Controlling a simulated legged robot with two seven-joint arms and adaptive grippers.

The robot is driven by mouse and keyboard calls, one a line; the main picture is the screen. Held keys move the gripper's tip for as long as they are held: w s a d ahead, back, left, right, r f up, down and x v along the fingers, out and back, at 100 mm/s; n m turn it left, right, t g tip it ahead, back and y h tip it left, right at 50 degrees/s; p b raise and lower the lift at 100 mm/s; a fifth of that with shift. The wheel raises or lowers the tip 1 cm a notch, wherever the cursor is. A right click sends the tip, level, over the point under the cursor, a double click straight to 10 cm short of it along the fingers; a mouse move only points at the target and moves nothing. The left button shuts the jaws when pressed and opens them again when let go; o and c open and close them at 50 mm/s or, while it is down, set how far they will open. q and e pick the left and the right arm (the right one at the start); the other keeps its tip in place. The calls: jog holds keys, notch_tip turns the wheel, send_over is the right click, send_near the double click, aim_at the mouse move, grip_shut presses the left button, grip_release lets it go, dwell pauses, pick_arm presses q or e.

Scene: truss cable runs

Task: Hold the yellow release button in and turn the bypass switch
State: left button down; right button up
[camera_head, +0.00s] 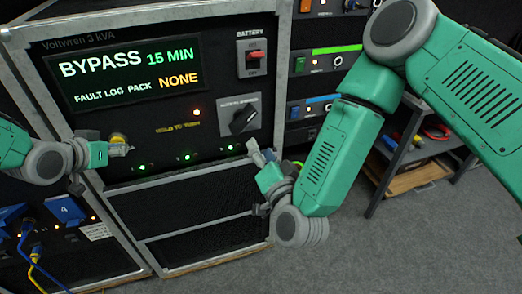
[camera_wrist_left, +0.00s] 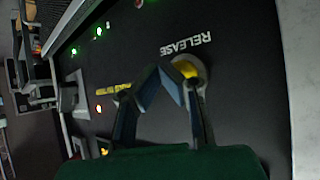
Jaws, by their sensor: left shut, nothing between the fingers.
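The yellow release button (camera_head: 118,138) is on the left of the black panel below the display. The left wrist view shows the button (camera_wrist_left: 188,70) in a pale round collar beside the word RELEASE. My left gripper (camera_head: 126,150) is shut and empty, its fingertips (camera_wrist_left: 165,80) overlapping the button's edge; I cannot tell whether they touch or press it. The bypass switch (camera_head: 242,121) is a dark knob on a grey plate at the panel's right, its grip tilted up to the right. My right gripper (camera_head: 254,152) is just below the switch, apart from it; its opening is unclear.
The display (camera_head: 125,75) reads BYPASS 15 MIN. A red battery switch (camera_head: 254,57) sits above the bypass switch. A row of green lights (camera_head: 187,157) runs below. Blue plugs with cables (camera_head: 65,210) are at lower left. A low shelf (camera_head: 410,150) stands right; the grey floor there is open.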

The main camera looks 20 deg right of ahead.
pick_arm(q)
jog(key=shift+s+a+f, duration=0.1)
jog(key=shift+s+a, duration=0.35)
jog(key=shift+s, duration=0.2)
jog(key=shift+s+p, duration=0.5)
jog(key=shift+s, duration=2.05)
